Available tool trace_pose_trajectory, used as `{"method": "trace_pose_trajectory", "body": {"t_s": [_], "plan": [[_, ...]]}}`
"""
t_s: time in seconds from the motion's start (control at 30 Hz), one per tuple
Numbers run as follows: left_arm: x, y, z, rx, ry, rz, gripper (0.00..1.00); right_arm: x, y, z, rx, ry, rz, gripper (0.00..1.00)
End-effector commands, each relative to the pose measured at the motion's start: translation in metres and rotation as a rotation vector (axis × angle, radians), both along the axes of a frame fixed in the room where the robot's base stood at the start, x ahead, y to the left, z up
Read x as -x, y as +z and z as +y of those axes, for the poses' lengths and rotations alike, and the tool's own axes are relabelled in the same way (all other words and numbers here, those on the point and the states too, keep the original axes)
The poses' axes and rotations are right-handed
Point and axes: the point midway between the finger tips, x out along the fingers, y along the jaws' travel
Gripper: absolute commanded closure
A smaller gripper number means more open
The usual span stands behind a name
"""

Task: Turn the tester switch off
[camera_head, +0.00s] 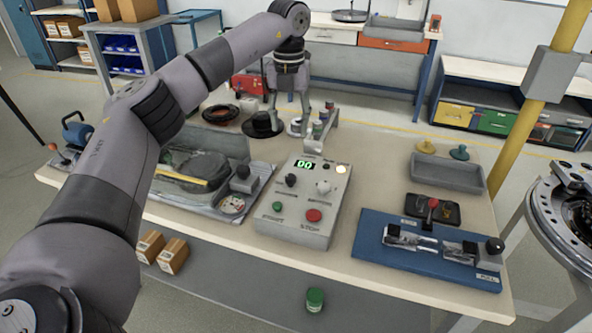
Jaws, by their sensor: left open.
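The grey tester box (300,228) stands in the middle of the workbench. Its display (305,164) glows green with digits, and a lamp (341,169) at its upper right is lit yellowish. On its sloped face are a black knob (291,180), a pale knob (323,187), a green button (277,206) and a red button (314,215). I cannot tell which control is the switch, nor its exact position. My left gripper (289,108) is open, pointing down behind the box, apart from it. My right gripper is not in view.
A tray with a dark object (205,165) lies left of the box. A blue fixture board (375,257) and a grey bin (447,174) are on the right. A yellow post (520,130) and round metal device (570,210) stand at the right.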

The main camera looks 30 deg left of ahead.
Motion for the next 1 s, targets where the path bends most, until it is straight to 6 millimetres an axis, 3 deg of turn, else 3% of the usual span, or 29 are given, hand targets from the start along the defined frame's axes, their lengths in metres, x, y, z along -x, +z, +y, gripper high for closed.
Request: {"method": "trace_pose_trajectory", "body": {"t_s": [0.1, 0.27, 0.37, 0.63, 0.8, 1.0], "plan": [[0.001, -0.023, 0.0, 0.0, -0.004, 0.005, 0.54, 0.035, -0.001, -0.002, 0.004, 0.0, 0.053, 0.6], [0.001, -0.058, -0.001, 0.002, -0.004, 0.005, 0.54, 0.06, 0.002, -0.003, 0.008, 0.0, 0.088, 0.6], [0.001, -0.08, -0.001, 0.002, -0.004, 0.005, 0.54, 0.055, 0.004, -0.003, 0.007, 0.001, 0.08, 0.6], [0.001, -0.134, -0.001, 0.002, -0.005, 0.003, 0.54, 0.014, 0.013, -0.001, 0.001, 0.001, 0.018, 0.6], [0.0, -0.154, -0.002, 0.003, -0.005, 0.0, 0.54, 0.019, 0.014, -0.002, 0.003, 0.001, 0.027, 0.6], [0.0, -0.163, -0.002, 0.003, -0.005, -0.001, 0.54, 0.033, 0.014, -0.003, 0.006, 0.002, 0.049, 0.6]]}}
